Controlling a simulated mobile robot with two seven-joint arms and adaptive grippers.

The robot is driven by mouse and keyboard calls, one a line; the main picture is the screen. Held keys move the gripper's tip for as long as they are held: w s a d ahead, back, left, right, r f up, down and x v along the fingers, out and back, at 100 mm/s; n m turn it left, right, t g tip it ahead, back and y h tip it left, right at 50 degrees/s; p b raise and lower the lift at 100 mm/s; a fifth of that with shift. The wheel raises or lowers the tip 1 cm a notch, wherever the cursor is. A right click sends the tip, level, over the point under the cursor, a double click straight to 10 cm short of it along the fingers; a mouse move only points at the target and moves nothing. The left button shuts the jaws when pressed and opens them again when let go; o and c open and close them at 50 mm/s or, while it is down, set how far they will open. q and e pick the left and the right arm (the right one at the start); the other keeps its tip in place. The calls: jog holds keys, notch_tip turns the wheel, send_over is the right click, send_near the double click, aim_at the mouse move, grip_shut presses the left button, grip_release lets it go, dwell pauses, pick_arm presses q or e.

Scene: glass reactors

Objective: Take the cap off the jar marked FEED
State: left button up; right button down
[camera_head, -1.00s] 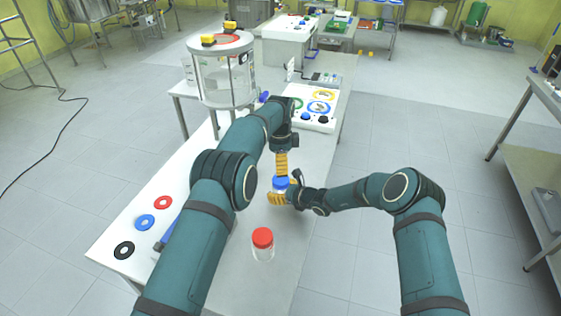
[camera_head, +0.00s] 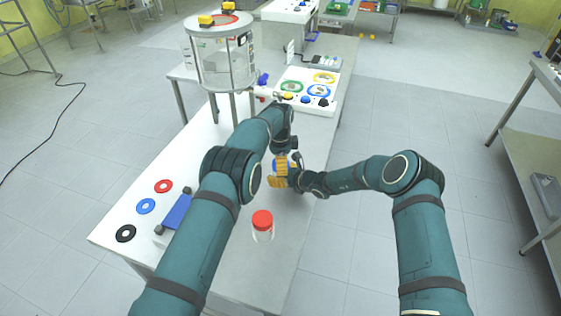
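A jar with a blue cap (camera_head: 274,167) is on the white table, largely hidden behind orange fingers. My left gripper (camera_head: 281,161) reaches down from above, its fingers overlapping the cap. I cannot tell whether they are closed on it. My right gripper (camera_head: 278,182) comes from the right, lower down, with its orange fingers around the jar body. A clear jar with a red cap (camera_head: 262,219) stands upright nearer me, apart from both grippers. No FEED marking is readable on either jar.
A glass reactor vessel (camera_head: 222,62) stands on the left behind the grippers. A white panel with coloured rings (camera_head: 333,97) lies beyond them. The table right of the red-capped jar is clear.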

pick_arm(q)
jog(key=c, duration=1)
jog(key=o, duration=1.3)
jog(key=shift+r, duration=3.95)
jog(key=shift+f, duration=3.95)
